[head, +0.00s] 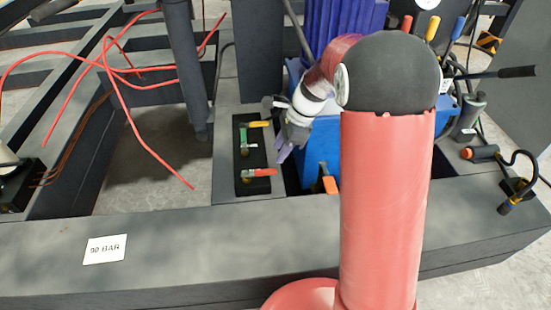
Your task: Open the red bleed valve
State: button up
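The red bleed valve (260,172) is the lowest of three coloured handles on an upright black panel (244,187). Its red handle lies roughly level, pointing right. A yellow handle (257,124) is at the top of the panel, and a green one (244,138) stands upright below it. My gripper (282,153) is just right of the panel, above and to the right of the red handle, and looks apart from it. The fingers are small and seen from behind, so their opening does not show clearly.
An orange handle (329,180) sits on the blue body (318,150) to the right. My red arm hides much of that area. A grey beam with a "90 BAR" label (105,249) crosses the front. Red hoses (120,80) lie loosely at the left.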

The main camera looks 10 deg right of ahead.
aim_at(268, 172)
jog(key=b+x, duration=0.1)
jog(key=x, duration=0.6)
jog(key=shift+s+a+f, duration=0.1)
jog(key=shift+f, duration=0.15)
grip_shut()
